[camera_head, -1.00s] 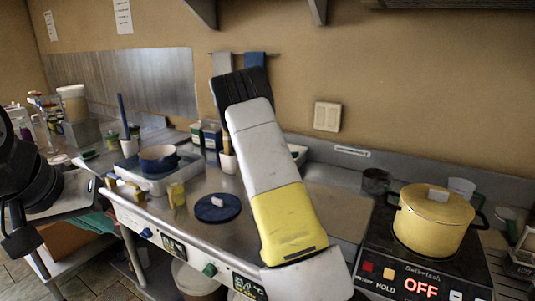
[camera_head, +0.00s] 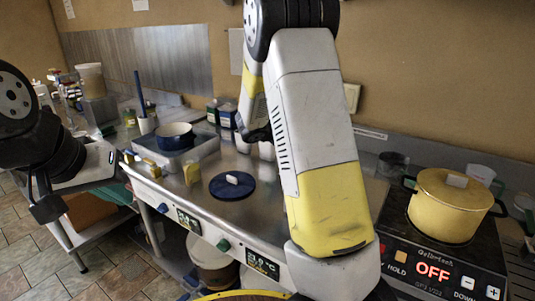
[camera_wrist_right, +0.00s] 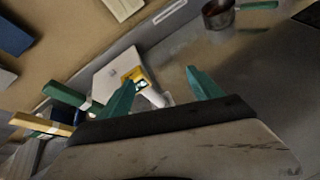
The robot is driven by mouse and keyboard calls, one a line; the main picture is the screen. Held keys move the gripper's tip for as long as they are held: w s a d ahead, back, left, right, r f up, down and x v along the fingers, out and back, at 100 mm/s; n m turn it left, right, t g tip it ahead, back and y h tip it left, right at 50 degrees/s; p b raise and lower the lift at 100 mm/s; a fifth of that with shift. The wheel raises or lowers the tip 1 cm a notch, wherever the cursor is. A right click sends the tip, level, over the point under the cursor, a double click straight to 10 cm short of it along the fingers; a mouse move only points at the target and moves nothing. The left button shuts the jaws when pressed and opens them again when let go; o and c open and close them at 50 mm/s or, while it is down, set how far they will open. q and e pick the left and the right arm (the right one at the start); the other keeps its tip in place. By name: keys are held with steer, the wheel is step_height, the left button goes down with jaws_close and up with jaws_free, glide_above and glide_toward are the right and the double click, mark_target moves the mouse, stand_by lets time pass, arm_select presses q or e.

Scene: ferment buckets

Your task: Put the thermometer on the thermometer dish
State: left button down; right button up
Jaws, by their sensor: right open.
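My right gripper (camera_wrist_right: 160,92) is open, with its green fingertips apart and nothing held between them. In the wrist view, a yellow-and-white item (camera_wrist_right: 135,76) with a small dark patch, possibly the thermometer, shows beyond the left fingertip. It overlaps a pale square piece (camera_wrist_right: 108,78), possibly the dish; I cannot tell whether it rests on it. In the head view my right arm covers that area, and neither can be made out there. My left gripper (camera_head: 46,195) hangs at the left edge, dark and away from these things; its jaw opening is unclear.
A dark blue disc (camera_head: 232,186) with a white handle lies on the steel counter. A blue bowl (camera_head: 175,136) stands on a scale at left. A yellow pot (camera_head: 447,205) stands on the cooker (camera_head: 440,264) at right. Small jars (camera_head: 228,115) stand near the wall.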

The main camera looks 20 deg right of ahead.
steer(key=s+r+m+g+y, duration=0.2)
steer(key=s+m, duration=0.5)
steer(key=s, duration=0.3)
steer(key=s+a+r+m+y, duration=0.3)
steer(key=s+a+m+y, duration=0.2)
steer(key=s, duration=0.6)
steer(key=s+a+r+m+y, duration=0.3)
steer(key=s+a+m+y, duration=0.2)
steer(key=s+a+m, duration=0.4)
steer(key=s+a, duration=0.2)
steer(key=a, duration=0.1)
steer(key=shift+s+a+r+t+y, duration=0.2)
steer(key=shift+r+t+y, duration=0.1)
steer(key=shift+t, duration=0.1)
